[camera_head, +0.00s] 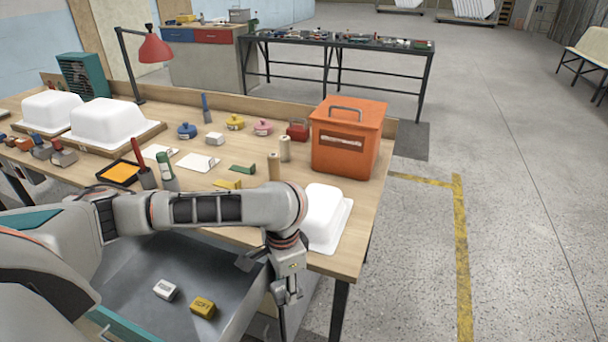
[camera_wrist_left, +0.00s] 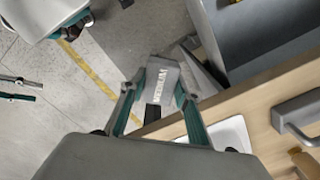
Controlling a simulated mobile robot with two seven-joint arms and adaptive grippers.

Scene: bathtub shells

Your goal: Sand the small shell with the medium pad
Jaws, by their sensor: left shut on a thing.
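My left gripper (camera_head: 285,297) hangs in front of the table's front edge, lower than the table top. In the left wrist view it (camera_wrist_left: 158,102) is shut on the medium pad (camera_wrist_left: 165,80), a grey block with its name printed on it. The pad is hard to make out in the head view. The small shell (camera_head: 327,222) is white and lies on the table's right front corner, partly hidden by my left arm. Part of a white shell also shows in the left wrist view (camera_wrist_left: 232,132). The gripper and pad are apart from it. My right gripper is not clearly visible.
An orange box (camera_head: 348,150) stands behind the small shell, with wooden cylinders (camera_head: 274,167) to its left. Two larger white shells (camera_head: 112,122) stand at the table's left. A grey tray (camera_head: 130,318) holds a white block (camera_head: 164,290) and a yellow block (camera_head: 203,306). Floor at right is clear.

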